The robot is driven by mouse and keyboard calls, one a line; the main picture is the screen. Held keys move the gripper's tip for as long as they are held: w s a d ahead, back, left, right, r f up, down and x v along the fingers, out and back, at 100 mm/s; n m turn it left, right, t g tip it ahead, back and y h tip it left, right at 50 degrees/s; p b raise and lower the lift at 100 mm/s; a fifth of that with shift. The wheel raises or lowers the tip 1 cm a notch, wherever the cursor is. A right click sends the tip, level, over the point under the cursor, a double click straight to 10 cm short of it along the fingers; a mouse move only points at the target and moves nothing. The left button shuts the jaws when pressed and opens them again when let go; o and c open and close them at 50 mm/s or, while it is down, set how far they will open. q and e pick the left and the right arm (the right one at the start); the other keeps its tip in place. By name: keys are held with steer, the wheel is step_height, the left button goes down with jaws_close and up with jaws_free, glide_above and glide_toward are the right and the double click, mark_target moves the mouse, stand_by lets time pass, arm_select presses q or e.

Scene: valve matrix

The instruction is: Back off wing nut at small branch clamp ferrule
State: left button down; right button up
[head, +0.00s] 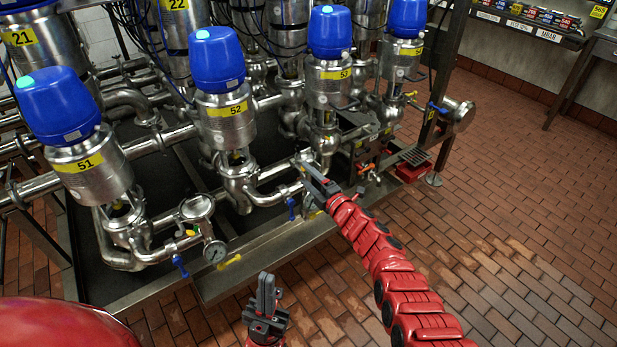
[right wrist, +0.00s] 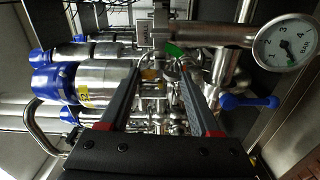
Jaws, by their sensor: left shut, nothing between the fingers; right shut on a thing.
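My right gripper (head: 308,174) reaches in from the right in the head view, its fingertips at a small steel branch pipe below the valve marked 53. In the right wrist view its two dark fingers (right wrist: 162,62) run up to a steel clamp fitting (right wrist: 146,32) on the branch pipe. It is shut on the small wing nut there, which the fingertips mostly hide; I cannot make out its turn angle. My left gripper (head: 267,290) is shut and empty, upright above the tiled floor in front of the frame, well apart from the pipes.
Blue-capped valves marked 51 (head: 78,165), 52 (head: 226,112) and 53 (head: 333,75) stand behind the pipes. A pressure gauge (head: 214,252) and blue handles (head: 180,265) stick out near the front. Another gauge (right wrist: 286,40) is close in the wrist view. The brick floor at right is clear.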

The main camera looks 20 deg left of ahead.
steer(key=o, duration=1.4)
steer(key=shift+p+v, duration=4.65)
steer(key=shift+v, duration=4.05)
steer(key=shift+a, duration=0.1)
